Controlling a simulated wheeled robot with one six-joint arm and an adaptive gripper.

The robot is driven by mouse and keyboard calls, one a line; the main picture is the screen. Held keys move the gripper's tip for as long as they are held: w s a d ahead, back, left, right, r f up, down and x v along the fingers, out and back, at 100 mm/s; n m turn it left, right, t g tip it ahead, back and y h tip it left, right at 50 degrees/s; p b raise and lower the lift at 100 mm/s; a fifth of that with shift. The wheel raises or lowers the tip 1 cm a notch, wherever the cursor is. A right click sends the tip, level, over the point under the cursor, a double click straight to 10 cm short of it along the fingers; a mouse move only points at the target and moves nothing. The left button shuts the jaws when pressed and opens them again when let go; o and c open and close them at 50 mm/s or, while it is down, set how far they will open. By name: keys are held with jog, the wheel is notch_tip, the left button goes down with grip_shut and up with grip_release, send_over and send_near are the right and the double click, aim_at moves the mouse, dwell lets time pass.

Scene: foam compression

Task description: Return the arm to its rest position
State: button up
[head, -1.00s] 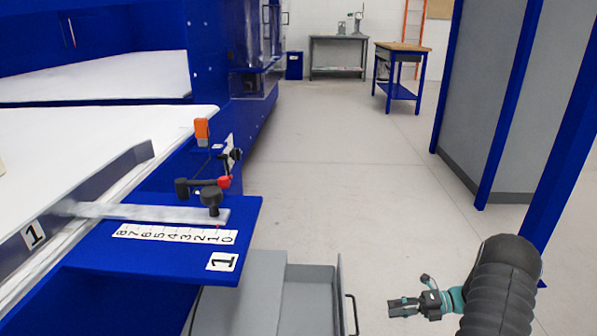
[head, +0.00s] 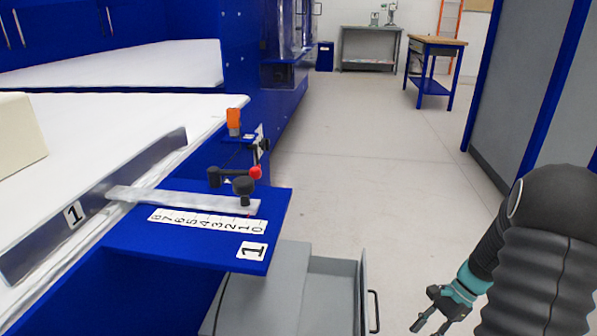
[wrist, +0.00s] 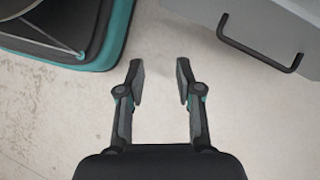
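My gripper (head: 433,323) is at the lower right in the head view, below my black-sleeved arm, and points down and to the left. In the wrist view my gripper (wrist: 160,82) has its two fingers apart with nothing between them and bare floor beyond. It is to the right of the grey drawer (head: 335,290) and clear of it. The drawer's black handle (wrist: 262,45) shows at the upper right of the wrist view.
A blue machine table with a white top (head: 120,125) and a numbered scale (head: 207,220) fills the left. A cream block (head: 20,135) lies on it. Grey panels with blue posts (head: 545,90) stand at the right. The floor (head: 390,150) between is clear.

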jog(key=s+a+r+n+t+h, duration=0.2)
jog(key=s+a+r+n, duration=0.2)
jog(key=r, duration=0.5)
jog(key=s+a+r+n+t+h+p, duration=0.1)
jog(key=s+a+r+n+t+h, duration=0.1)
jog(key=s+a+r+n, duration=0.3)
jog(key=s+a+r+n+t+h+p, duration=0.1)
jog(key=s+a+r+n+t, duration=0.3)
jog(key=r, duration=0.9)
jog(key=shift+s+a+r+n+h, duration=0.3)
jog(key=shift+s+a+n+h, duration=0.2)
jog(key=shift+a+n+h, duration=0.35)
